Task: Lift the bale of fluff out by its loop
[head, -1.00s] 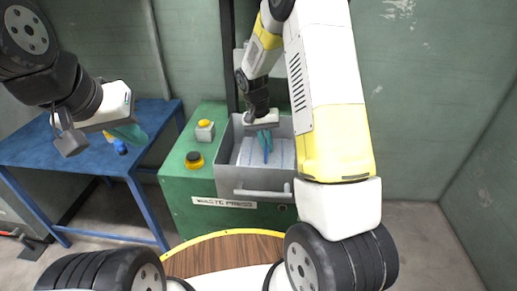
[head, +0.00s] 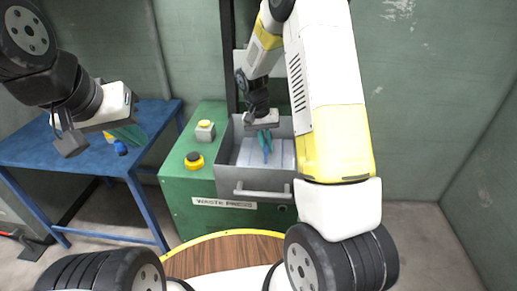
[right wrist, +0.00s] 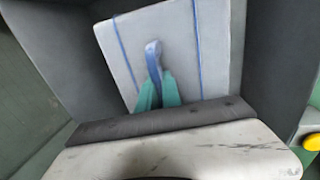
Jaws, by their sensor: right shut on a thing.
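The bale of fluff (head: 282,154) is a pale block with blue straps. It lies in the grey open box of the waste press (head: 232,180), and shows larger in the right wrist view (right wrist: 191,50). A blue loop (right wrist: 153,52) stands up from its top. My right gripper (head: 265,140) reaches down into the box. Its teal fingers (right wrist: 158,93) are shut on the loop. I cannot see a gap between the bale and the box floor. My left gripper (head: 134,134) hangs over the blue table at the left, its teal fingers partly seen from the side.
The green press body carries a yellow-topped button (head: 194,159) and another yellow button on a grey box (head: 205,130). The press box has a front handle (head: 262,192). A blue table (head: 70,150) stands left, with a small blue and yellow item (head: 120,147) on it.

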